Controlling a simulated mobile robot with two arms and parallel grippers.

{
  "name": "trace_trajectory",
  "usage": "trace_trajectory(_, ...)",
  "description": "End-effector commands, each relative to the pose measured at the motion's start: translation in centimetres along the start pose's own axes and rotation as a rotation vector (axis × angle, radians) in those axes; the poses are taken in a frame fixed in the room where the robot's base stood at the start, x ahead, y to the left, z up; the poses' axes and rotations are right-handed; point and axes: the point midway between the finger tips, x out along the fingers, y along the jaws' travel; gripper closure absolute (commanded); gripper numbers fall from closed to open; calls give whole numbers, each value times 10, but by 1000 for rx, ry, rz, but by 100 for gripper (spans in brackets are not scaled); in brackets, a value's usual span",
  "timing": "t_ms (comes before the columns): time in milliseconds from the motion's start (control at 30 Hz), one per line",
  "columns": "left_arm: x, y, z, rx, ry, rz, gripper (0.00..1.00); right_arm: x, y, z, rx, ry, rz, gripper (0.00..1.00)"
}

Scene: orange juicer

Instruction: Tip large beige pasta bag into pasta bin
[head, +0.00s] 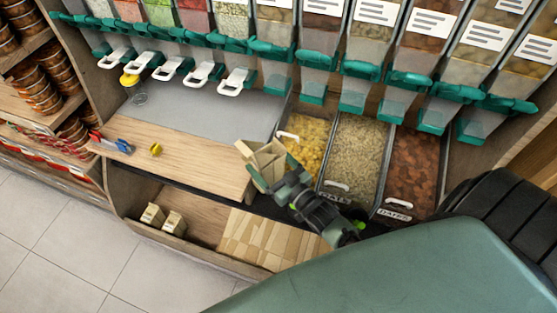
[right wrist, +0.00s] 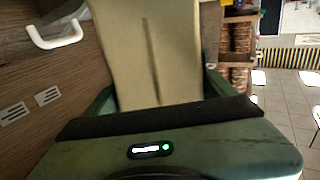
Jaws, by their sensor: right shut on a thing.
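The large beige pasta bag (head: 262,157) is in my right gripper (head: 273,176), at the left side of the pasta bin. It looks tilted in the head view. The right wrist view shows the bag (right wrist: 148,45) filling the space between the green fingers of the gripper (right wrist: 157,98). I cannot tell whether the bag touches the bin's edge. The pasta bin (head: 319,121) holds yellow pasta and has a white scoop handle showing. Its front is partly hidden by my gripper and wrist. No pasta is visible falling. My left gripper is not in view.
An oats bin (head: 379,176) and a dates bin (head: 443,168) stand right of the pasta bin. Teal-spouted dispensers (head: 315,60) hang above. A wooden counter (head: 195,165) lies left, with small tools on it. Small beige bags (head: 174,222) stand on the shelf below.

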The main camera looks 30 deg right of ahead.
Motion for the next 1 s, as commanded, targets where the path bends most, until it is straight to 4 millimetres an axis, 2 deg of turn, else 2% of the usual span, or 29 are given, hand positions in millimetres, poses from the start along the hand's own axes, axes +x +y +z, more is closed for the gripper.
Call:
trace_trajectory(600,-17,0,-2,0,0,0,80,-32,-52,-1,1,0,0,68)
trace_trajectory(1000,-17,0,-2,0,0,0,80,-34,-55,0,0,1,0,68)
